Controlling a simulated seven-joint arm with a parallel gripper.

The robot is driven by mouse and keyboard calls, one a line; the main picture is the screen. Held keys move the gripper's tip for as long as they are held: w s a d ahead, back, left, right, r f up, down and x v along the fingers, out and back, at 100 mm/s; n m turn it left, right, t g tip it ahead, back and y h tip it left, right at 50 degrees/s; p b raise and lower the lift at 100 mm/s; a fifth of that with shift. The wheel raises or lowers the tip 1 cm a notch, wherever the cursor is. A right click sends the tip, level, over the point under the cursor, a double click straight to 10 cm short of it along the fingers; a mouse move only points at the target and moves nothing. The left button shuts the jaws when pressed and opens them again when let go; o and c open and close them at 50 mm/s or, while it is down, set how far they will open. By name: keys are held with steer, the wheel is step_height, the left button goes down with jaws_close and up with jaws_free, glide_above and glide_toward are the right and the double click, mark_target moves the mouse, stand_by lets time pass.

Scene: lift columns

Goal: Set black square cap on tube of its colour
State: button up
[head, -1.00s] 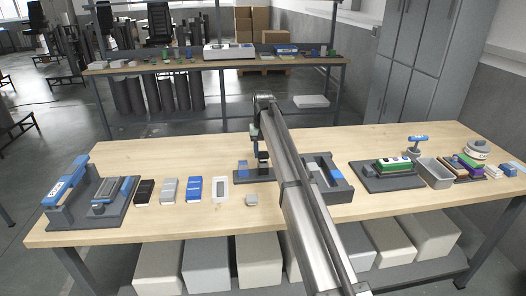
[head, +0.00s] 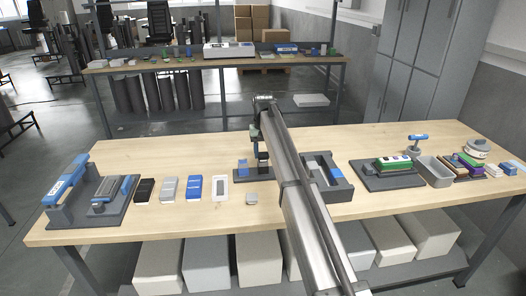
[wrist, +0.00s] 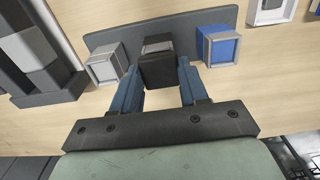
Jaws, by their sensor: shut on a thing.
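My gripper (wrist: 158,88) has blue fingers shut on the black square cap (wrist: 158,72). In the wrist view the cap is over the dark grey rack (wrist: 190,28), at its middle post (wrist: 157,44), which is dark with a grey square collar and is partly hidden by the cap. I cannot tell whether cap and post touch. A grey-white square tube (wrist: 105,64) stands to the left and a blue one (wrist: 220,47) to the right, both apart from the fingers. In the head view my gripper (head: 262,160) is over the rack, whose blue tube (head: 242,167) shows beside it.
A grey tray with blue parts (head: 340,187) stands right of the rack, partly behind my arm. A small grey block (head: 252,199) and a white frame (head: 220,190) lie to the left. A fixture with a blue handle (head: 65,182) is at far left. Some bare table lies in front.

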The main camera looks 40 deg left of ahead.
steer(key=shift+f, duration=0.15)
stand_by(0.5)
steer(key=o, duration=1.6)
steer(key=shift+r, duration=3.8)
